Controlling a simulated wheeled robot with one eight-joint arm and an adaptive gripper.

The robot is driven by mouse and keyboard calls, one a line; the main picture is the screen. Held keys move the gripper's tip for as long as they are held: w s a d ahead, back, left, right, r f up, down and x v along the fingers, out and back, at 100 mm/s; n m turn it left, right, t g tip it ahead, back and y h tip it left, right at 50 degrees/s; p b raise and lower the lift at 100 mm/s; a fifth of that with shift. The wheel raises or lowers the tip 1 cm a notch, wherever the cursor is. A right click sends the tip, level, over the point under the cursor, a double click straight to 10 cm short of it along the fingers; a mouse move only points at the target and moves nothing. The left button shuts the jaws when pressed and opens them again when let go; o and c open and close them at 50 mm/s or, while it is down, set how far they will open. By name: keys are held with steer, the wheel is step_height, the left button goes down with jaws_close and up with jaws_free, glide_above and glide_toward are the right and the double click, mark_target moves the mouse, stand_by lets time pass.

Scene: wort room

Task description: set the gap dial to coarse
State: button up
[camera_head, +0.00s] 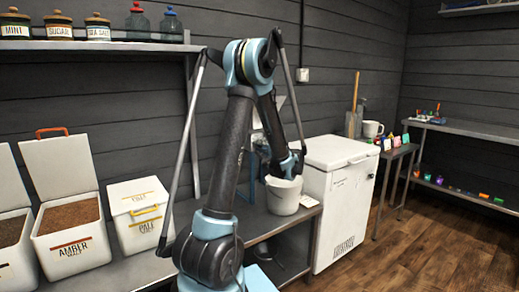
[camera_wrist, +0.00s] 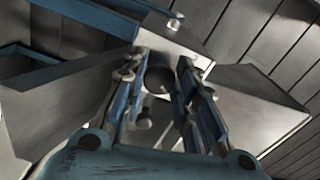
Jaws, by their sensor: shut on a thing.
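In the wrist view, my gripper (camera_wrist: 162,64) has its two fingers closed on either side of a round dark knob (camera_wrist: 158,80), which seems to be the gap dial. The knob sits on the front of a grey metal mill (camera_wrist: 245,112) with slanting panels and blue frame bars. No dial marks or pointer can be read, so its setting cannot be told. In the head view, my arm covers most of the mill and the dial. My gripper (camera_head: 287,165) shows small beside the mill, above a white bucket (camera_head: 284,198).
The bucket stands on a metal bench (camera_head: 262,222). A white chest freezer (camera_head: 337,200) is close on the right. Open amber malt (camera_head: 72,245) and closed pale malt (camera_head: 140,222) bins stand at left. A shelf with jars (camera_head: 95,46) hangs above them. Floor at right is clear.

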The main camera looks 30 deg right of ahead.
steer(key=shift+d+m, duration=0.15)
steer(key=shift+m, duration=0.85)
steer(key=o, duration=1)
steer(key=shift+o, duration=0.2)
steer(key=shift+s, duration=0.1)
steer(key=s, duration=1.1)
steer(key=shift+s+d, duration=0.35)
steer(key=shift+d, duration=0.05)
